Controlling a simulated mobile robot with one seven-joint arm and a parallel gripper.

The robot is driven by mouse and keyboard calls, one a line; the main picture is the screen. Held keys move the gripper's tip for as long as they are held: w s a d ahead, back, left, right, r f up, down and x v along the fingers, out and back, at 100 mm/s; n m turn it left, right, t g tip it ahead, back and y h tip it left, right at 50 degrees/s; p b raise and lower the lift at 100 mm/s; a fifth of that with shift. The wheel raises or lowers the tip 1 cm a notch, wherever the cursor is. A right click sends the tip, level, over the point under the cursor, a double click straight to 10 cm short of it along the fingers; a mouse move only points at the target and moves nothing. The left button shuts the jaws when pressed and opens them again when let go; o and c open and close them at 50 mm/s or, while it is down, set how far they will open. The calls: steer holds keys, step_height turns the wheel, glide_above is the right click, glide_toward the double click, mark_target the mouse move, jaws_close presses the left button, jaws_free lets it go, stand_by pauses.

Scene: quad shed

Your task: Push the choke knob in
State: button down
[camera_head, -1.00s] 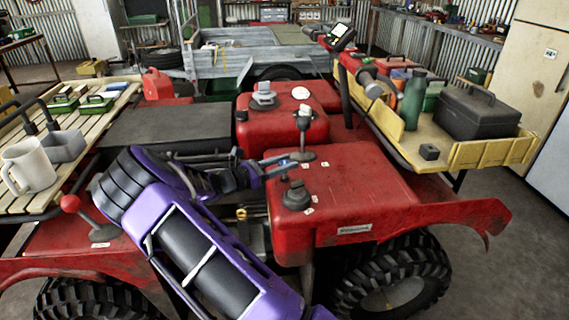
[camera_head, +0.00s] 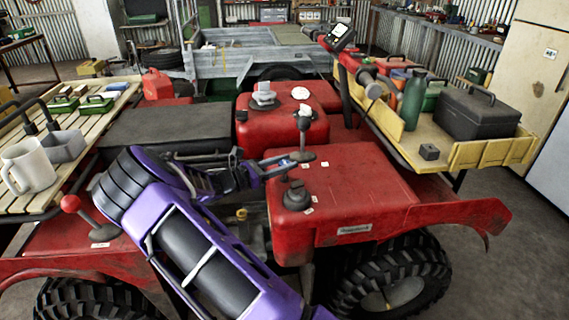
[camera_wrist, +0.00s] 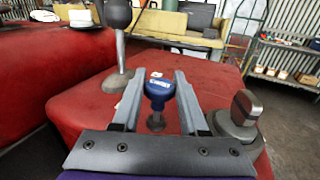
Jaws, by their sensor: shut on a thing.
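The choke knob (camera_wrist: 158,92) is a blue knob with a white label, on a dark stem above the red bodywork. It shows between the two fingers of my gripper (camera_wrist: 158,88) in the wrist view. The gripper is shut on it, with a finger along each side. In the head view my gripper (camera_head: 278,166) reaches from the left over the near red body panel (camera_head: 360,185); the knob is hard to make out there.
A grey lever with a dark round knob (camera_wrist: 118,42) stands close to the left of my gripper. A dark rotary switch (camera_wrist: 240,113) sits close to the right. It also shows in the head view (camera_head: 297,195). A yellow rack (camera_head: 490,152) lies at the right.

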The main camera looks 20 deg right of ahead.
stand_by(0.4)
steer(key=shift+f+b, duration=0.35)
steer(key=shift+f, duration=1)
steer(key=shift+c, duration=2.1)
jaws_free()
steer(key=shift+f, duration=0.1)
steer(key=shift+a, duration=0.1)
steer(key=s+a, duration=0.2)
steer(key=a, duration=1.5)
steer(key=shift+p, duration=0.4)
